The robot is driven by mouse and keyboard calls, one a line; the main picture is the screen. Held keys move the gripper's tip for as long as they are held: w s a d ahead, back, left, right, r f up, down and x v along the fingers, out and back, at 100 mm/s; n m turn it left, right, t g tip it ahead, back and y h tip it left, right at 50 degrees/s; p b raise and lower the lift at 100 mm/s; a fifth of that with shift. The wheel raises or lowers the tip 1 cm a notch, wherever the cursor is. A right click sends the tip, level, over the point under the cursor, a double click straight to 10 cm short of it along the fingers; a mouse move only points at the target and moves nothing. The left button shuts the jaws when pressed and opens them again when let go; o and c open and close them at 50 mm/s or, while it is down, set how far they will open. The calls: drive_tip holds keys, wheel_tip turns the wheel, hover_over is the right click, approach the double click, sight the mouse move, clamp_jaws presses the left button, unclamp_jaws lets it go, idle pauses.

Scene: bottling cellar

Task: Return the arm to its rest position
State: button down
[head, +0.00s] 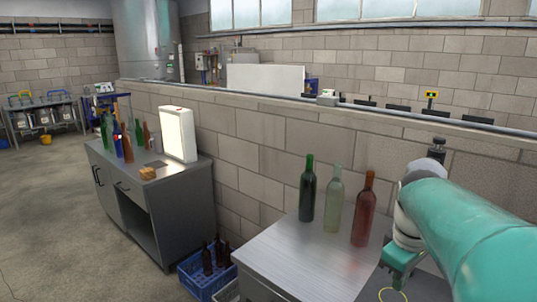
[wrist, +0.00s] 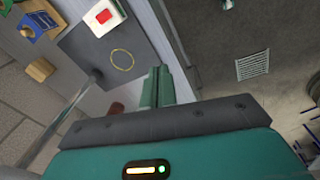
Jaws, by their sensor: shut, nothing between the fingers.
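My gripper (wrist: 160,75) shows in the wrist view with its two teal fingers together and nothing between them. It is over the edge of a work surface, with floor to the right. In the head view my teal arm reaches in from the right edge, close to the metal table (head: 300,262). My fingertips cannot be made out in that view.
A dark green bottle (head: 307,190), a pale bottle (head: 333,200) and a red-brown bottle (head: 363,210) stand upright on the table, left of my arm. In the wrist view, a dark mat (wrist: 92,48) has a yellow ring (wrist: 122,60) on it. A blue crate (head: 200,286) is on the floor.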

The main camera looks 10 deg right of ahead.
drive_tip(key=s+a+f+m+t, duration=0.1)
drive_tip(key=s+a, duration=0.3)
drive_tip(key=a, duration=0.4)
drive_tip(key=s+a+f+m+t+y, duration=0.1)
drive_tip(key=s+a+m+t, duration=0.2)
drive_tip(key=a, duration=0.6)
drive_tip(key=shift+s+m+t, duration=0.3)
drive_tip(key=shift+s+m, duration=0.3)
drive_tip(key=shift+s, duration=0.15)
drive_tip(key=shift+d+f, duration=0.1)
drive_tip(key=shift+d, duration=0.1)
